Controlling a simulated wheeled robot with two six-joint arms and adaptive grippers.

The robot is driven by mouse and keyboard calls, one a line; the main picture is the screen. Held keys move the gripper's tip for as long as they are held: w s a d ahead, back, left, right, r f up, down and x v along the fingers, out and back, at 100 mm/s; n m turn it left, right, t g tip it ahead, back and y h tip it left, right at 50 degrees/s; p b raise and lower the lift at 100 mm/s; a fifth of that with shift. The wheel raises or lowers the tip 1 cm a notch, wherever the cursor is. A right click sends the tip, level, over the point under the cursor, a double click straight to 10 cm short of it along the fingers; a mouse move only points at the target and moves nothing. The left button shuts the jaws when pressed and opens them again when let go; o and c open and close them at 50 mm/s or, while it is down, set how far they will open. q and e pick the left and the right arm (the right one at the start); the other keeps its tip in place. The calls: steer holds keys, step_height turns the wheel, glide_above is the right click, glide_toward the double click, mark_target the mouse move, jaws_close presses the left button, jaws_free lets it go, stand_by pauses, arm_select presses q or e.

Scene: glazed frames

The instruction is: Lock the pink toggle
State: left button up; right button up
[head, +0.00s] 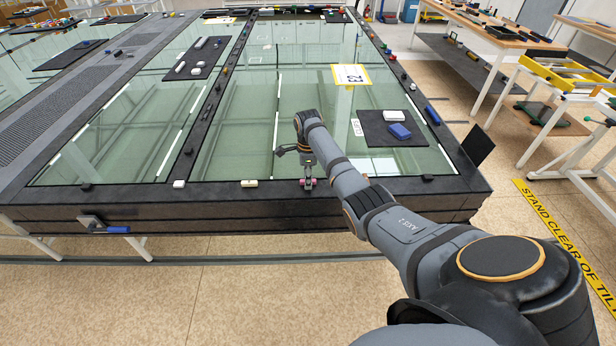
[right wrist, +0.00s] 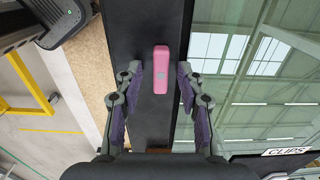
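The pink toggle (right wrist: 161,69) is a rounded pink bar on the dark frame edge, lying lengthwise between my right gripper's fingers in the right wrist view. In the head view, bits of the pink toggle (head: 315,182) show at the frame's front edge, mostly hidden by the gripper. My right gripper (head: 308,179) points down at that edge. In the right wrist view its fingers (right wrist: 158,75) are spread, one on each side of the toggle, with gaps showing. I cannot tell their exact height above it. My left gripper is not in view.
A cream toggle (head: 249,184) and a white toggle (head: 179,184) sit left along the front edge. A clamp with a blue handle (head: 118,229) hangs on the front side. A dark mat (head: 380,117) with a blue block lies on the glass. Black plate (head: 478,145) juts up right.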

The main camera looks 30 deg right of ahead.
steer(key=shift+c, duration=1.3)
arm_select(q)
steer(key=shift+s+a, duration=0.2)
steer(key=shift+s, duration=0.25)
arm_select(e)
jaws_close()
steer(key=shift+r+n+p, duration=0.2)
steer(key=shift+n+p, duration=0.95)
steer(key=shift+n, duration=0.25)
steer(key=n+p, duration=0.1)
steer(key=n, duration=0.2)
steer(key=shift+w+n+p, duration=0.1)
steer(key=shift+n+p, duration=0.2)
steer(key=shift+p, duration=0.1)
steer(key=n+p, duration=0.1)
steer(key=n, duration=0.4)
steer(key=shift+f, duration=0.1)
arm_select(q)
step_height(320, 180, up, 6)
steer(key=p, duration=0.1)
arm_select(e)
steer(key=n, duration=0.6)
steer(key=shift+n, duration=0.4)
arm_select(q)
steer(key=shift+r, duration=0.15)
